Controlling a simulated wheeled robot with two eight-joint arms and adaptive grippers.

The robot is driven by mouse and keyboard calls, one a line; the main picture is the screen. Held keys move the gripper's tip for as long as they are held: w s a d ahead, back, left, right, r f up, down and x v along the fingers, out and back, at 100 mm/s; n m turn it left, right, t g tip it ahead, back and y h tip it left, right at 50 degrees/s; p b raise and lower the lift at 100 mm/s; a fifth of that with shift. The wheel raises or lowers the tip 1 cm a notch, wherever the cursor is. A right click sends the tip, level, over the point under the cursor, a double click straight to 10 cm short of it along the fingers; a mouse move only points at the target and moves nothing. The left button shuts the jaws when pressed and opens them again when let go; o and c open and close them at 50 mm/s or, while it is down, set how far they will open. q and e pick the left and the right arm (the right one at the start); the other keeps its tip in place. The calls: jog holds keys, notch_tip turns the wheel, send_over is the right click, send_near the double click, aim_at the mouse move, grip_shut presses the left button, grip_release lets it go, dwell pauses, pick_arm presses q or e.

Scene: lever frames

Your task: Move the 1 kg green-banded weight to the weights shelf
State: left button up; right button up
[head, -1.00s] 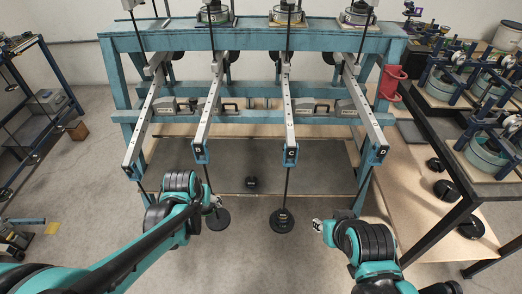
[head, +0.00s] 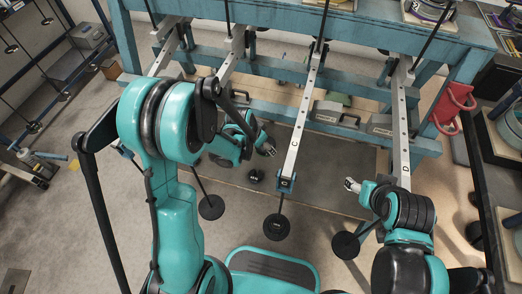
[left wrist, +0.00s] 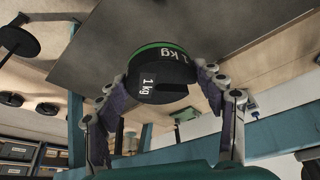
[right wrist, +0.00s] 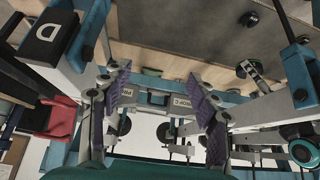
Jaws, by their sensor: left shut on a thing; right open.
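The 1 kg green-banded weight (left wrist: 158,68) is a black slotted disc with a green rim band and white "1 kg" marks, seen close in the left wrist view. My left gripper (left wrist: 162,85) is shut on it, with a purple-padded finger on each side. In the head view my left gripper (head: 262,150) is left of lever C; my own arm hides much around it and I cannot make out the held weight there. My right gripper (right wrist: 152,85) is open and empty; in the head view it (head: 352,184) is between levers C and D. I cannot tell which surface is the weights shelf.
Lever C (head: 303,130) and lever D (head: 403,140) jut from the teal frame (head: 200,58). Black discs (head: 277,227) hang below the levers. A small black weight (head: 256,175) rests on the grey board (head: 325,165). A blue rack (head: 45,75) stands left, a dark bench right.

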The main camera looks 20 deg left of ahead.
pick_arm(q)
jog(key=w+d+f+m+g+h+p, duration=0.1)
jog(key=d+f+m, duration=0.25)
jog(key=f, duration=0.25)
jog(key=d+f+m+g+h+p, duration=0.1)
jog(key=d+f+m+p, duration=0.1)
jog(key=f+m, duration=0.25)
jog(key=b, duration=0.4)
send_over(262, 161)
jog(key=a, duration=0.1)
jog(key=f, duration=0.8)
jog(key=shift+s+a+f, duration=0.2)
jog(key=shift+s+f, duration=0.05)
jog(key=shift+f, duration=0.15)
jog(key=shift+f+b, duration=1.1)
jog(key=shift+f, duration=0.9)
jog(key=shift+r, duration=0.1)
jog(key=o, duration=1.5)
jog(key=shift+f, duration=0.2)
jog(key=shift+c, duration=0.2)
jog(key=shift+o, duration=0.4)
